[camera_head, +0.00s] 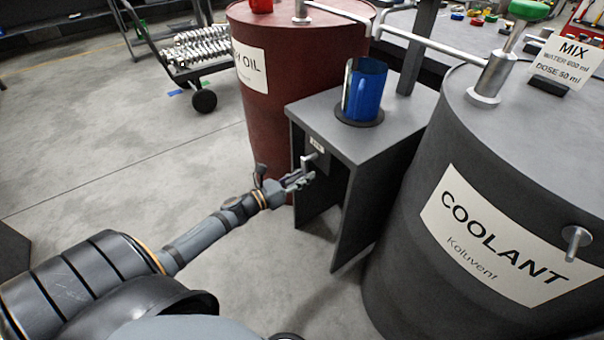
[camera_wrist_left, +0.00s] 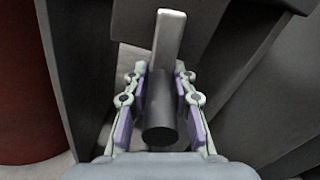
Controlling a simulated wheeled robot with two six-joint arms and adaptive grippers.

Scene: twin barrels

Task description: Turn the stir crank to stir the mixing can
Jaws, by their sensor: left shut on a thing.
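The blue mixing can (camera_head: 364,90) stands upright on a dark round base on top of the grey stand (camera_head: 322,103). My left gripper (camera_head: 304,176) is at the front of the stand, below its top. In the left wrist view, the left gripper (camera_wrist_left: 160,110) has its fingers on both sides of the dark round knob of the stir crank (camera_wrist_left: 160,122), shut on it. The crank's light flat arm (camera_wrist_left: 168,42) points up in that view. The inside of the can is mostly hidden. My right gripper is not in view.
A dark red oil barrel (camera_head: 268,100) stands left of the stand, and a grey coolant barrel (camera_head: 400,250) stands close on the right. Metal spouts (camera_head: 425,42) reach across above. A wheeled cart (camera_head: 190,60) is at the back left. The floor at left is clear.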

